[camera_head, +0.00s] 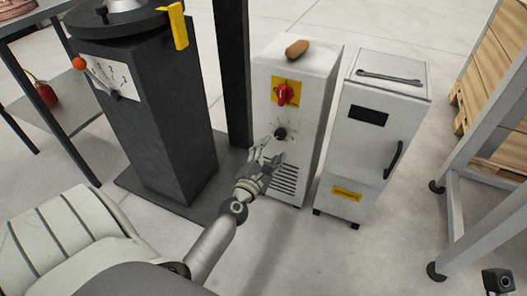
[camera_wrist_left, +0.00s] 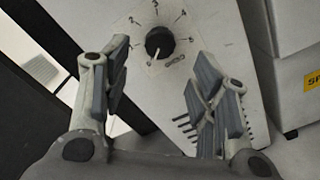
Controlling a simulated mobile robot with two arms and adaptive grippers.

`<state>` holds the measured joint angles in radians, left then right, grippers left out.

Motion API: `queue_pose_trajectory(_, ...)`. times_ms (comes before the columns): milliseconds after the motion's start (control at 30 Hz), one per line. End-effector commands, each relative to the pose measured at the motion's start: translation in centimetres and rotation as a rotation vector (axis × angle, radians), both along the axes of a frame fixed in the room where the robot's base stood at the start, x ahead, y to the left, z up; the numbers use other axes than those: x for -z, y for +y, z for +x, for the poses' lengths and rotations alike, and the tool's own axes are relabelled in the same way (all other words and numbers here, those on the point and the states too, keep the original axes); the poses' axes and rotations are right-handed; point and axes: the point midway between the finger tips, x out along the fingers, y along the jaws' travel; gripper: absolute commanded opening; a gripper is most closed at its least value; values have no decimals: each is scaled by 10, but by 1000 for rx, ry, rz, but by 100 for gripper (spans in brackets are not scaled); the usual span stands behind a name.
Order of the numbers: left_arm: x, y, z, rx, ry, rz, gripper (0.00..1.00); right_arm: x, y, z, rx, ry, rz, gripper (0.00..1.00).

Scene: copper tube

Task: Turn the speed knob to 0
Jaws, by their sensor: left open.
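The speed knob is a round black knob (camera_head: 280,133) on the front of a white cabinet (camera_head: 312,120), with a dial of small numerals around it. In the left wrist view the knob (camera_wrist_left: 159,41) shows near the top middle, and a pale pointer mark on it points down and slightly left. The numerals are too small to read surely. My left gripper (camera_head: 271,151) is open and empty, just in front of and below the knob. In the left wrist view its fingers (camera_wrist_left: 162,70) stand wide apart, below and either side of the knob, not gripping it.
A red switch on a yellow plate (camera_head: 284,93) sits above the knob, and vent slots lie below. A second white cabinet (camera_head: 368,135) stands to the right. A dark pillar (camera_head: 160,120) with an orange-balled lever (camera_head: 79,63) and a dark post (camera_head: 234,70) stand left.

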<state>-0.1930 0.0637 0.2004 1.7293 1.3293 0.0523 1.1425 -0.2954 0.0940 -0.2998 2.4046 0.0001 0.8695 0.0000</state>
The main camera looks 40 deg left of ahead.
Motion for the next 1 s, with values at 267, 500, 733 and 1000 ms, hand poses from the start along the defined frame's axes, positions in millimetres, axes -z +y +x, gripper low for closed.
queue_pose_trajectory(267, 0, -9, -38, 1, 1, 3, 54, 0, 0, 0, 0, 1, -1, 40)
queue_pose_trajectory(500, 0, -11, -47, 0, 0, -1, 54, 0, 0, 0, 0, 1, -1, 40)
queue_pose_trajectory(733, 0, -11, -47, 0, 0, -1, 54, 0, 0, 0, 0, 1, -1, 40)
queue_pose_trajectory(1000, -1, -11, -46, -1, -1, 4, 54, 0, 0, 0, 0, 1, -1, 40)
